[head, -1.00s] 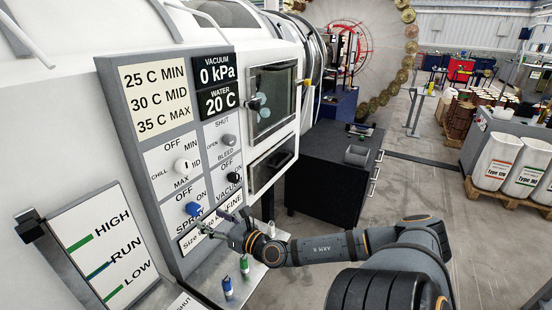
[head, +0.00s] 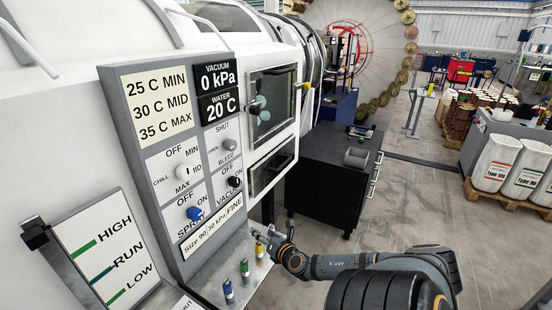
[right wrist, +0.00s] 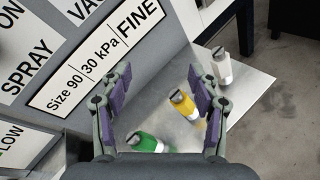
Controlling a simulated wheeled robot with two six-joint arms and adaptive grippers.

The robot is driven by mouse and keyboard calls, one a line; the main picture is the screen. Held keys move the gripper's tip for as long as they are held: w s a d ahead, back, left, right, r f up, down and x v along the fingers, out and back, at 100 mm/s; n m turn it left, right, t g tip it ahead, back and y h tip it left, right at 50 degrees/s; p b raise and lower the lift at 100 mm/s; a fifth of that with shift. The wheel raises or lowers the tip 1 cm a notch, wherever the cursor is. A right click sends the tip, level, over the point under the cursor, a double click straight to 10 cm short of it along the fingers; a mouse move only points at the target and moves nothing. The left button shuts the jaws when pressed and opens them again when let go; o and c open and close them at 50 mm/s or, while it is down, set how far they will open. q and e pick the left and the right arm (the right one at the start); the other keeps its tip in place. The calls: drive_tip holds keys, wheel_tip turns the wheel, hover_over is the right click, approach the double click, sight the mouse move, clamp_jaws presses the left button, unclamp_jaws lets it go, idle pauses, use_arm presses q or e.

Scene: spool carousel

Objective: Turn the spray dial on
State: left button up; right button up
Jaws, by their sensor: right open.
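The spray dial (head: 194,213) is a blue knob low on the grey control panel (head: 172,262), between the labels OFF and ON. Its exact pointer direction is too small to tell. My right gripper (head: 264,236) is open and empty, to the right of the dial and apart from it, near the panel's lower right corner. In the right wrist view the open fingers (right wrist: 160,88) have purple pads, with nothing held between them. That view shows the SPRAY label (right wrist: 28,62) at upper left but not the blue knob. My left gripper is not in view.
A metal shelf below the panel carries small blue (head: 228,291), green (head: 244,267) and yellow (head: 259,250) bottles and a white one (right wrist: 221,66). The black vacuum knob (head: 234,182) and white chill knob (head: 183,171) are near the dial. A black cabinet (head: 325,180) stands right.

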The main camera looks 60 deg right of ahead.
drive_tip(key=s+d+f+m, duration=0.1)
drive_tip(key=s+d+f+m+g, duration=0.1)
drive_tip(key=f, duration=0.1)
drive_tip(key=s+d+f+m+g+h, duration=0.1)
drive_tip(key=f, duration=0.1)
drive_tip(key=shift+f, duration=0.15)
idle(0.4)
drive_tip(key=s+a+f+m+g, duration=0.1)
drive_tip(key=s+f+m+g, duration=0.3)
drive_tip(key=s+f, duration=0.55)
drive_tip(key=s+f+m+g, duration=0.3)
drive_tip(key=s+f+m, duration=0.35)
drive_tip(key=f, duration=0.55)
drive_tip(key=s+a+f+m+g+y, duration=0.1)
drive_tip(key=s+a+f+m+y, duration=0.1)
drive_tip(key=s+a+f, duration=0.3)
drive_tip(key=s+a+f+m+g+y, duration=0.1)
drive_tip(key=s+a+f+m, duration=0.4)
drive_tip(key=a, duration=0.8)
drive_tip(key=s+a+f+m+g+y, duration=0.1)
drive_tip(key=s+a+f+m+y, duration=0.1)
drive_tip(key=s+a+f+m, duration=0.2)
drive_tip(key=s+a+f, duration=0.2)
drive_tip(key=a, duration=0.2)
drive_tip(key=shift+s+a+f+g+y, duration=0.15)
drive_tip(key=shift+a+f+g+y, duration=0.1)
drive_tip(key=shift+a+g+y, duration=0.15)
drive_tip(key=shift+m, duration=0.25)
